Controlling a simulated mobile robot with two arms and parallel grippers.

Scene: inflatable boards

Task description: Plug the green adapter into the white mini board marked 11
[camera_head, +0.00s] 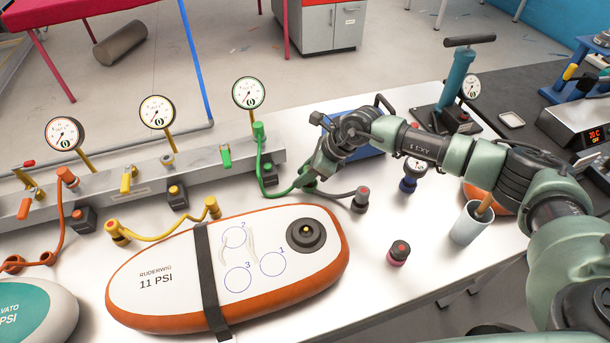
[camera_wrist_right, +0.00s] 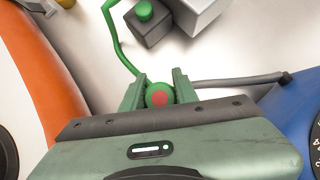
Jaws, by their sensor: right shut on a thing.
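The white mini board (camera_head: 160,285) with orange sides is marked "RUDERWIG 11 PSI" and lies flat on the white table. Its dark round valve (camera_head: 306,236) faces up near its right end. The board's orange side also shows at the left of the right wrist view (camera_wrist_right: 40,75). My right gripper (camera_head: 306,184) is shut on the green adapter (camera_wrist_right: 160,93), above the table behind the valve. The adapter's red centre shows between the fingers; in the head view the gripper largely hides it. Its green hose (camera_head: 261,165) runs back to the grey manifold. My left gripper is not in view.
A grey hose end (camera_head: 361,200) lies right of the gripper. A blue adapter (camera_head: 408,184), a pink adapter (camera_head: 398,254) and a cup (camera_head: 468,225) stand farther right. A yellow hose (camera_head: 160,236) lies behind the board. The grey manifold (camera_head: 200,160) with gauges crosses behind.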

